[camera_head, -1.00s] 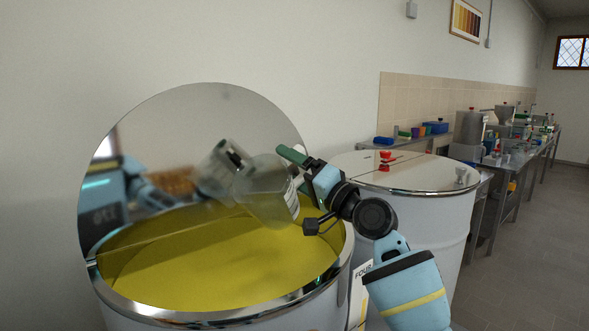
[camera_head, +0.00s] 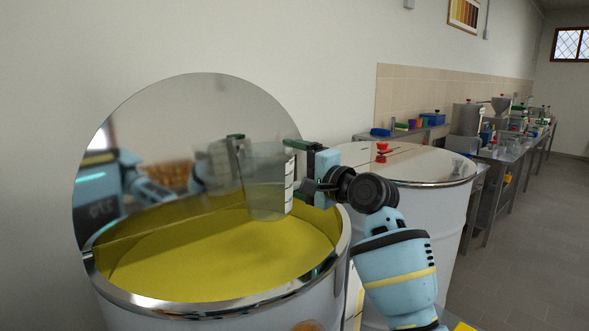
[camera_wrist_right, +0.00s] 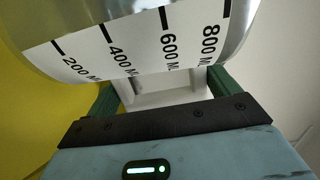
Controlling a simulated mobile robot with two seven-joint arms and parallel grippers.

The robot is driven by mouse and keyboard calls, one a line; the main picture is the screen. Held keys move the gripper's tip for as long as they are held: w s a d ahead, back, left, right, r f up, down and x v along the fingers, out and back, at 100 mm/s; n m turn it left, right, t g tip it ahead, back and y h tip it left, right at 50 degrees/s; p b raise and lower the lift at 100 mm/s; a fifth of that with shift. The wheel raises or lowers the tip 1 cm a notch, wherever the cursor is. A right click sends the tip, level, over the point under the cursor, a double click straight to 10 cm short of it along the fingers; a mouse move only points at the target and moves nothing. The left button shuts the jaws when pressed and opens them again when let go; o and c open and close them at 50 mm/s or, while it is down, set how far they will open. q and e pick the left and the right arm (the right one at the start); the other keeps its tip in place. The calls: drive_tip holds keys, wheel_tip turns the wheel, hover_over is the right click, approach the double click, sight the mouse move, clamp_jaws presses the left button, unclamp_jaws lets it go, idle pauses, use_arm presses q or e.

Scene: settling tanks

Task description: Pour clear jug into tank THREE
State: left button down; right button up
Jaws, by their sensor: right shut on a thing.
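The clear jug (camera_head: 265,185) is upright above an open tank (camera_head: 345,245) holding yellow liquid. My right gripper (camera_head: 303,170) is shut on the jug's handle side, with the arm reaching in from the right. In the right wrist view, the green fingers (camera_wrist_right: 160,95) are at the jug (camera_wrist_right: 130,50), whose white scale reads 200 to 800 mL. The jug looks empty, though its bottom is hard to make out. The open tank's number is not readable. My left gripper is not in view directly.
A round mirror-like lid (camera_head: 200,110) stands raised behind the open tank and reflects my arm and the jug. A second tank (camera_head: 435,215) with a closed lid and red knob (camera_head: 381,150) stands to the right. Cluttered benches (camera_head: 520,150) line the wall beyond; the floor (camera_head: 530,250) at right is clear.

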drive_tip(key=shift+r, duration=2.5)
